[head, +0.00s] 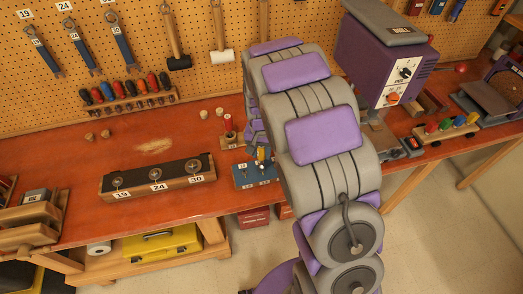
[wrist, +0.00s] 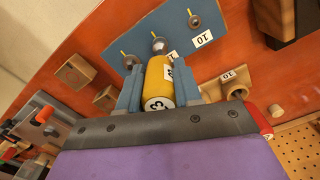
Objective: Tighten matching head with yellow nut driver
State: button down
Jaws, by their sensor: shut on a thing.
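My gripper (wrist: 159,92) is shut on the yellow nut driver (wrist: 159,78), whose handle end is marked 13. In the head view the yellow driver (head: 261,154) shows as a small patch beside my arm, over the blue plate (head: 244,177). In the wrist view the blue plate (wrist: 168,22) carries a left head (wrist: 129,62), a middle head (wrist: 159,44) and a right head (wrist: 194,21). A label reading 10 lies near the right head; another label is partly hidden behind the driver. The driver's far end points at the middle head. I cannot tell whether they touch.
A wooden holder (wrist: 236,88) labelled 10 is right of my gripper; in the head view a red driver (head: 228,121) stands there. A dark block (head: 158,179) with heads 19, 24 and 30 lies left. The purple machine (head: 375,65) stands right. The bench's left middle is mostly clear.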

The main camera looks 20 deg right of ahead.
jog(key=shift+r, duration=0.55)
jog(key=shift+r+p, duration=1.2)
jog(key=shift+r, duration=1.75)
jog(key=c, duration=1.3)
grip_release()
grip_shut()
